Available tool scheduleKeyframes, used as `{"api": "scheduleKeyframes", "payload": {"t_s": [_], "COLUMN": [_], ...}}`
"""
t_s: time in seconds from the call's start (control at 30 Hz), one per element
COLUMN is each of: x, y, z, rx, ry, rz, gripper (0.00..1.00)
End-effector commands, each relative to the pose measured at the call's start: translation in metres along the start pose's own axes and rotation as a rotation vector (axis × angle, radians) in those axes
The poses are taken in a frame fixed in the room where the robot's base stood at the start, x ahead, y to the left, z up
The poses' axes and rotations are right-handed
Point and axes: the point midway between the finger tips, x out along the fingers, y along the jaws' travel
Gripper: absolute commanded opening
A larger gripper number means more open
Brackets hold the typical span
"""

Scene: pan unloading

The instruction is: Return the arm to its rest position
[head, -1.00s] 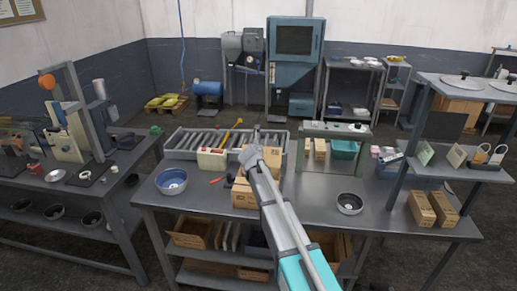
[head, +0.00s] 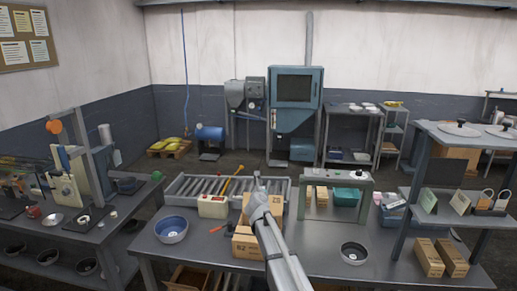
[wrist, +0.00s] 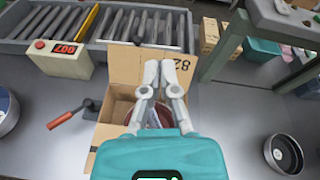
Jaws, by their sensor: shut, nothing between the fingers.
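My gripper (head: 257,196) is over the open cardboard box (head: 247,243) on the grey workbench (head: 315,250). In the wrist view my gripper (wrist: 160,65) has its two grey fingers together with nothing between them. The box (wrist: 111,128) opens below and around it there. A reddish round thing (wrist: 157,116) shows behind the fingers, mostly hidden, so I cannot tell what it is. My arm hides part of the box in the head view.
A blue-lined bowl (head: 172,229) stands left of the box and a dark metal bowl (head: 353,253) to its right. A roller tray (head: 188,187) and a scale-like box with a red display (wrist: 59,59) lie behind. A green-grey frame (head: 337,187) stands behind right.

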Motion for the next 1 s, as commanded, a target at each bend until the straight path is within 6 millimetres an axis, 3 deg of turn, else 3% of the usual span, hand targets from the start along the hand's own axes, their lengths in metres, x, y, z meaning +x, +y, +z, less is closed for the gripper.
{"api": "scheduleKeyframes", "payload": {"t_s": [0.27,0.47,0.77,1.0], "x": [-0.037,-0.069,-0.122,-0.166], "y": [-0.007,0.001,0.016,0.013], "z": [0.023,0.021,-0.021,-0.082], "rx": [-0.423,-0.769,-1.289,-1.687], "ry": [-0.253,-0.406,-0.562,-0.616], "rz": [0.103,0.207,0.42,0.651], "gripper": [0.0,0.0,0.0,0.0]}}
